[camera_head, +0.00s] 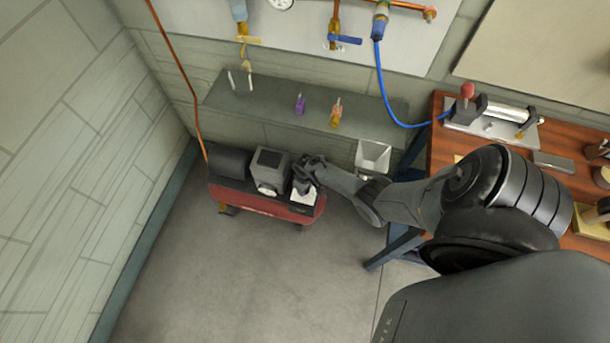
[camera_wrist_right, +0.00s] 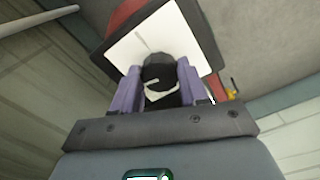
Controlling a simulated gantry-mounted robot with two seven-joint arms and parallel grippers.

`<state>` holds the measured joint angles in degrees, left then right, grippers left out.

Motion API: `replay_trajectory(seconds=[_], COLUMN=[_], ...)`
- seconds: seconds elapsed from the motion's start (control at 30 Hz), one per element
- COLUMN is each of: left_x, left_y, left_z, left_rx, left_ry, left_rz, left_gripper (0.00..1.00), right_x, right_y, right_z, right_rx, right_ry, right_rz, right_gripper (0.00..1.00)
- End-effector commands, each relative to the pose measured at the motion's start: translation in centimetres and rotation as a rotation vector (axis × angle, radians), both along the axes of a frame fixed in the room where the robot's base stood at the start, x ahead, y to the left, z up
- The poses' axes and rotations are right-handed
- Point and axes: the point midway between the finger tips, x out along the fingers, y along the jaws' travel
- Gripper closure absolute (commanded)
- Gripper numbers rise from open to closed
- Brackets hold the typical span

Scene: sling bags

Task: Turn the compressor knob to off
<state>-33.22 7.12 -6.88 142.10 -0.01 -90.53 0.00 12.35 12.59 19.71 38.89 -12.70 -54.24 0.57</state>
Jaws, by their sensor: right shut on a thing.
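The compressor (camera_head: 262,202) has a red tank and stands on the floor against the back wall, at left of centre in the head view. My right gripper (camera_head: 304,190) is at its right end, reaching down from the right. In the right wrist view a dark round knob (camera_wrist_right: 160,74) stands on a white plate (camera_wrist_right: 190,42). The two purple-grey fingers of my right gripper (camera_wrist_right: 159,88) are on either side of the knob and shut on it. A small white pointer mark shows on the knob. My left gripper is not in view.
A copper pipe (camera_head: 185,75) comes down at left. The floor in front is clear.

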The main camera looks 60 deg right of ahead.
Motion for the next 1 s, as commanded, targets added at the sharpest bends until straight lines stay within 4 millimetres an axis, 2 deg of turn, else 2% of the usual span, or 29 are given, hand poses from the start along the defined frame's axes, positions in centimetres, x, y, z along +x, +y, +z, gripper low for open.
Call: replay_trajectory(seconds=[0.33,0.9,0.93,1.0], left_x=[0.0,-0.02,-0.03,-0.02], left_y=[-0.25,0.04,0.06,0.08], left_z=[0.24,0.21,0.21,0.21], left_rx=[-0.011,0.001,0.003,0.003], left_ry=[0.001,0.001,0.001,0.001], left_rz=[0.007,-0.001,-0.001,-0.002], left_gripper=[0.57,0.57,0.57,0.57], right_x=[0.0,-0.02,-0.01,-0.01], right_y=[-0.08,-0.04,-0.03,-0.03], right_z=[-0.01,-0.07,-0.07,-0.07], right_rx=[-0.001,-0.001,-0.001,-0.001], right_ry=[-0.001,-0.001,-0.001,-0.001], right_rz=[0.15,0.178,0.179,0.178], right_gripper=[0.87,0.87,0.52,0.42])
